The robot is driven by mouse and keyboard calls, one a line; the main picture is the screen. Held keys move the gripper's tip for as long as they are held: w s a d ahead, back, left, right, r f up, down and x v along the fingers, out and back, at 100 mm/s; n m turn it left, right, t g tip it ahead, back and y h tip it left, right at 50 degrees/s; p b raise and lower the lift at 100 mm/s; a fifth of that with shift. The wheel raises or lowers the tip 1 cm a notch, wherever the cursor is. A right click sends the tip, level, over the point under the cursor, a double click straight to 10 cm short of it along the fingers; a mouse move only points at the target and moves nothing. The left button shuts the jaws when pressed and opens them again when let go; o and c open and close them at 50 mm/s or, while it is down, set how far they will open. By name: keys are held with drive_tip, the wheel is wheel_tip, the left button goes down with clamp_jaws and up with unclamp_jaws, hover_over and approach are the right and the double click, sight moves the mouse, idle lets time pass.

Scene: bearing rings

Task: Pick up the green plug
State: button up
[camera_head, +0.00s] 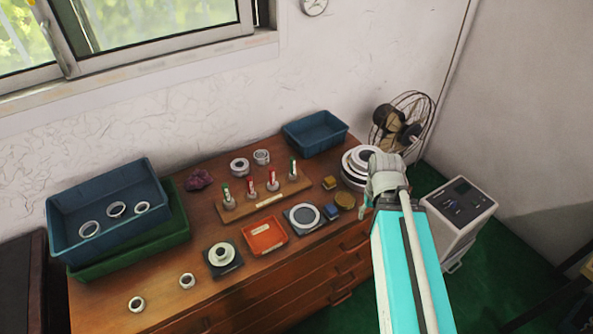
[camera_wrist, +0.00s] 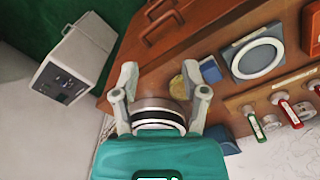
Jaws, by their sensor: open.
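In the wrist view, a green plug (camera_wrist: 255,124) stands at the near end of the rack, right of my gripper (camera_wrist: 161,72). My gripper is open, its fingers spread above a stack of pale rings (camera_wrist: 158,116), with nothing held.
The ring stack (camera_head: 357,166) stands right of the rack. A blue bin (camera_head: 315,147) is behind, and a red tray (camera_head: 264,250) and a plate with a ring (camera_head: 318,229) are in front. A fan (camera_head: 402,122) and white cabinet (camera_head: 461,217) stand at the right.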

drive_tip(key=shift+a, duration=0.1)
drive_tip(key=shift+o, duration=0.3)
drive_tip(key=shift+o, duration=0.4)
drive_tip(key=shift+w+a, duration=0.1)
drive_tip(key=shift+w, duration=0.05)
drive_tip(key=m+p, duration=0.6)
drive_tip(key=m, duration=0.5)
approach(292, 158)
drive_tip(key=shift+d+f, duration=0.35)
drive_tip(key=shift+d, duration=0.05)
drive_tip(key=shift+w+a, duration=0.15)
drive_tip(key=shift+a, duration=0.25)
drive_tip(key=shift+f, duration=0.1)
wheel_tip(292, 158, down, 8)
drive_tip(key=b, duration=0.8)
drive_tip(key=shift+f+b, duration=0.2)
drive_tip(key=shift+b, duration=0.2)
